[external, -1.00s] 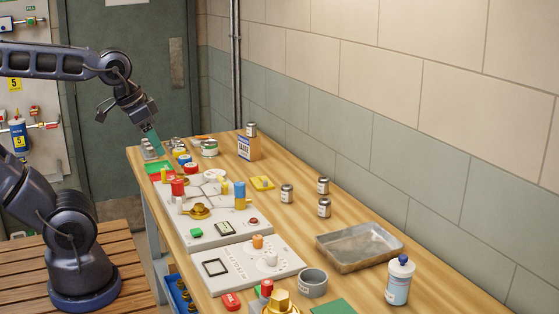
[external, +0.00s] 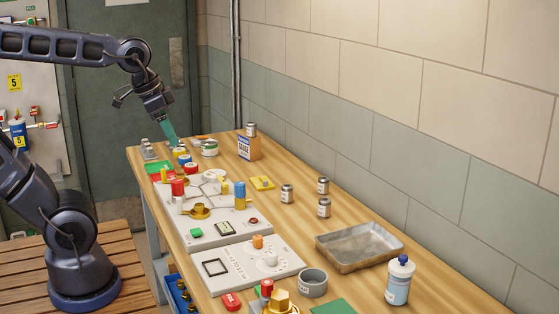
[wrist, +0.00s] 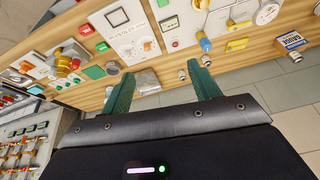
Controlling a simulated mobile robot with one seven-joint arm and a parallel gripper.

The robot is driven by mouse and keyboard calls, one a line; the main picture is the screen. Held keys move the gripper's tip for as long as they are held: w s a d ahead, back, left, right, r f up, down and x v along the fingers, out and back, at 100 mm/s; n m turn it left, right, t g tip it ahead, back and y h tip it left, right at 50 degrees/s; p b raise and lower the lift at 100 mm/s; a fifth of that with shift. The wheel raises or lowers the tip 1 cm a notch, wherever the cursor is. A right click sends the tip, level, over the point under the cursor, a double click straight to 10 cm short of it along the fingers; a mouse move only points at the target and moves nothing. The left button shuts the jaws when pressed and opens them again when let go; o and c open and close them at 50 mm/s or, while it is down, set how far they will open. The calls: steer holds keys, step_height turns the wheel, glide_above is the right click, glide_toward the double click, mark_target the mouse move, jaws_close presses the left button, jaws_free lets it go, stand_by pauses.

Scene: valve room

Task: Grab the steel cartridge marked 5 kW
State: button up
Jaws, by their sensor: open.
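Several small steel cartridges stand on the wooden bench: one (external: 287,194) right of the yellow block, two more (external: 323,185) (external: 324,208) further right, and one (external: 251,129) on top of the GAUGE box. More small grey cylinders (external: 148,149) stand at the far left end. Their labels are too small to read, so I cannot tell which is marked 5 kW. My gripper (external: 172,141) is above the bench's far end, its green fingers pointing down. In the wrist view my gripper (wrist: 163,88) is open and empty, with steel cartridges (wrist: 181,75) (wrist: 206,61) beyond the fingers.
The GAUGE box (external: 249,148) stands near the wall. White panels (external: 246,262) with knobs and coloured parts fill the bench's left side. A metal tray (external: 360,247), a grey cup (external: 313,283) and a blue-capped bottle (external: 398,282) are at the front right. Bench between cartridges and tray is clear.

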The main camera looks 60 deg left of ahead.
steer(key=w+a+r+m+g, duration=0.1)
steer(key=w+m, duration=0.1)
steer(key=w, duration=0.5)
steer(key=w+a+r+m, duration=0.1)
steer(key=w+r+m, duration=0.1)
steer(key=w, duration=0.5)
steer(key=m+g, duration=0.3)
steer(key=m, duration=1.1)
glide_above(324, 178)
steer(key=f, duration=2.5)
steer(key=shift+d+f, duration=0.1)
steer(key=shift+d, duration=0.15)
step_height(324, 178, down, 6)
steer(key=shift+r, duration=0.1)
steer(key=shift+a+f, duration=0.15)
steer(key=shift+f, duration=1.15)
steer(key=shift+a+f, duration=0.15)
steer(key=shift+f, duration=1.15)
steer(key=shift+c, duration=0.2)
steer(key=c, duration=1.2)
